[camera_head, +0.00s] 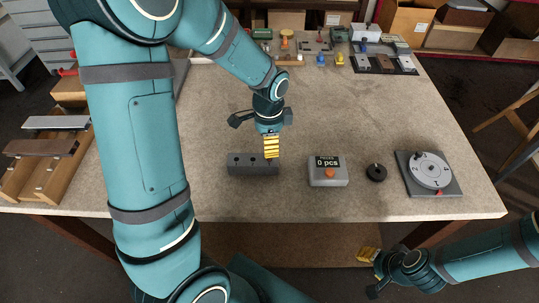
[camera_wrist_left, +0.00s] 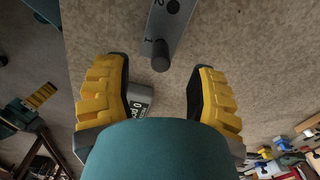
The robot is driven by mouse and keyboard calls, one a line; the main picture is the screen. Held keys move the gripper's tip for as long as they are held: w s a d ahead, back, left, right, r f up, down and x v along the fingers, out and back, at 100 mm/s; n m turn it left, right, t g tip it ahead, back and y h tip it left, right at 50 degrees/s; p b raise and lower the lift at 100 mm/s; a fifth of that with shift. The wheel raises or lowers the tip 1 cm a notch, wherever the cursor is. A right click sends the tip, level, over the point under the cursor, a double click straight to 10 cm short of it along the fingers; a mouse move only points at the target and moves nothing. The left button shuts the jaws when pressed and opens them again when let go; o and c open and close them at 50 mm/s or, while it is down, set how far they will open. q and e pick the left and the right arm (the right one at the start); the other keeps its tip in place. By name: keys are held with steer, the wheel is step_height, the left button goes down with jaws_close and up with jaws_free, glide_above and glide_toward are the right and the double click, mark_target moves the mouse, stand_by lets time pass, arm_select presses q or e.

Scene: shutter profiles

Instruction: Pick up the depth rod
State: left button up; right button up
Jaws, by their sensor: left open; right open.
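The depth rod (camera_wrist_left: 160,56) appears to be the short dark cylinder standing at the end of a grey block (camera_wrist_left: 180,30) with numbered holes, in the left wrist view. The block (camera_head: 245,168) lies near the table's front edge in the head view, where the rod cannot be made out behind my gripper. My left gripper (camera_head: 271,147) is above the block's right end. In the wrist view my left gripper (camera_wrist_left: 160,88) is open, its fingers apart, with the rod ahead between them and not gripped. My right gripper (camera_head: 367,255) is open and empty, beyond the table's front edge.
A grey counter box (camera_head: 328,175) reading 0 pcs stands right of the block. Beside it are a black round knob (camera_head: 376,173) and a dial on a plate (camera_head: 407,184). Small parts and mats line the back edge. The middle of the table (camera_head: 350,110) is clear.

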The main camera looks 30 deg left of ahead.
arm_select(q)
steer(key=shift+w+f+b, duration=0.1)
steer(key=shift+f+b, duration=0.3)
steer(key=shift+f, duration=2.4)
jaws_close()
